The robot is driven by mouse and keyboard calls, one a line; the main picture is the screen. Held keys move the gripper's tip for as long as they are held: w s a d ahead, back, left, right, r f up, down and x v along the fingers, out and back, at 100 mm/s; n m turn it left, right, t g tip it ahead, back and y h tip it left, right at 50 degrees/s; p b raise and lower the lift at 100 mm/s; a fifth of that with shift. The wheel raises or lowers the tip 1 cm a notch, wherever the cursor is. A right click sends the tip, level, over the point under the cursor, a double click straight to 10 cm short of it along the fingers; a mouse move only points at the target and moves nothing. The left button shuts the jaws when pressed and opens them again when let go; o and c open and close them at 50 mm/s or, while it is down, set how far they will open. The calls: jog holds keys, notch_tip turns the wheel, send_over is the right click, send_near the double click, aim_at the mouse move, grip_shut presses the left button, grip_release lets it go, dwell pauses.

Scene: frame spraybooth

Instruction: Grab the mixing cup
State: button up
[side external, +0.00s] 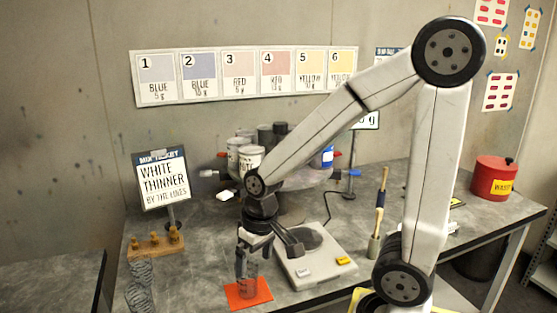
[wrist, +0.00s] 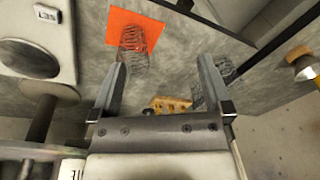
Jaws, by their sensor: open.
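A clear mixing cup (side external: 247,287) stands on an orange mat (side external: 264,295) at the bench's front. In the wrist view the cup (wrist: 137,40) shows faint printed lines and stands on the mat (wrist: 118,22), ahead of my left finger and left of the middle of the jaws. My gripper (side external: 247,262) points down at the cup, with its fingers overlapping the cup in the side view. In the wrist view my gripper (wrist: 162,66) is open with nothing gripped between its fingers. I cannot tell whether a finger touches the cup.
A scale (side external: 312,262) stands close right of the cup. A stack of clear cups (side external: 139,285) and a wooden block with brass pieces (side external: 155,244) are to the left. A ticket sign (side external: 163,181) and paint cans (side external: 249,160) stand behind. A red waste can (side external: 493,177) is far right.

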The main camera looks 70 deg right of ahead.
jog(key=w+d+m+t+y, duration=0.3)
jog(key=d+m+t+y, duration=0.2)
jog(key=d+m+y, duration=1.15)
jog(key=m+h, duration=0.4)
jog(key=h, duration=0.1)
send_near(247, 276)
jog(key=w+f, duration=0.2)
jog(key=f, duration=0.1)
jog(key=shift+w+d+f, duration=0.2)
jog(key=shift+f, duration=0.05)
jog(key=shift+x, duration=1.3)
jog(key=shift+x, duration=2.6)
